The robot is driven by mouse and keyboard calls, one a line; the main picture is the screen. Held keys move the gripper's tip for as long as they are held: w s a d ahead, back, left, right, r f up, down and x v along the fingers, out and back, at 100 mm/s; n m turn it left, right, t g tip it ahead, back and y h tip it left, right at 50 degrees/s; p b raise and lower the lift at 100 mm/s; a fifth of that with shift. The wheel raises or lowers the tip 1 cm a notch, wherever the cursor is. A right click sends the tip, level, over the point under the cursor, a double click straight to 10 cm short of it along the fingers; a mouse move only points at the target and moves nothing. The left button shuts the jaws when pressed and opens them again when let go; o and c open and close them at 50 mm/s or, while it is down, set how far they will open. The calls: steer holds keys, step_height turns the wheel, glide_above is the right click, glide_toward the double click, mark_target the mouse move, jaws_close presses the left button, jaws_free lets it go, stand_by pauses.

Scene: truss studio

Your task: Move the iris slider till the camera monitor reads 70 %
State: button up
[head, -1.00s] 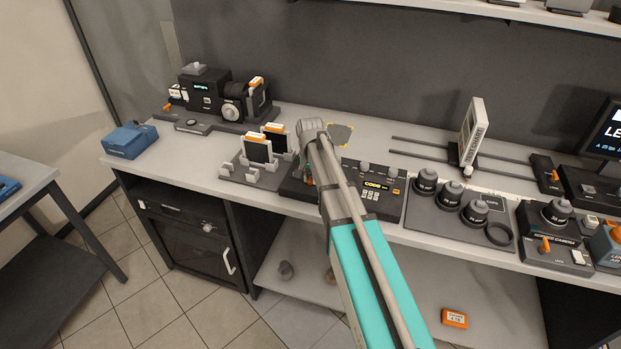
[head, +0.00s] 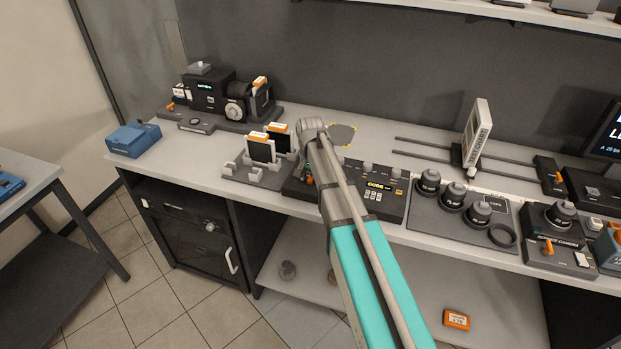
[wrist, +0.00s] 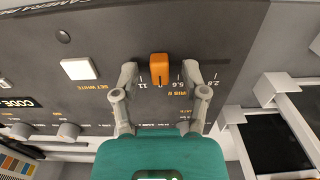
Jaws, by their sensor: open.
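The iris slider is an orange knob (wrist: 159,69) on a dark control panel (wrist: 100,37) in the wrist view. It stands on a scale marked 11, 5.6 and 2.8, between the 11 and the 5.6. My gripper (wrist: 160,75) is open, with one finger on each side of the knob and a gap to both. In the head view my arm hides the gripper and most of the slider; the panel (head: 392,208) shows right of the arm. The monitor (head: 608,128) is cut off at the right edge, and no iris percentage can be read on it.
A white square button (wrist: 79,69) lies left of the knob in the wrist view. Card holders (head: 258,172) stand close left of the panel. Lenses (head: 453,195) on a mat stand to its right. A blue box (head: 133,139) sits at the bench's left end.

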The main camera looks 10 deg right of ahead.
steer(key=shift+d, duration=0.1)
steer(key=shift+s+d, duration=0.3)
steer(key=shift+d, duration=0.05)
steer(key=shift+r, duration=0.3)
step_height(320, 180, up, 14)
steer(key=p, duration=1.4)
steer(key=s+f+n+b, duration=0.3)
steer(key=s+f+b, duration=0.1)
steer(key=s, duration=0.5)
steer(key=s+f+n+b, duration=0.2)
steer(key=s+f+b, duration=0.15)
steer(key=s, duration=0.65)
step_height(320, 180, down, 28)
steer(key=s+b, duration=0.2)
steer(key=b, duration=2.5)
steer(key=shift+d+b, duration=0.35)
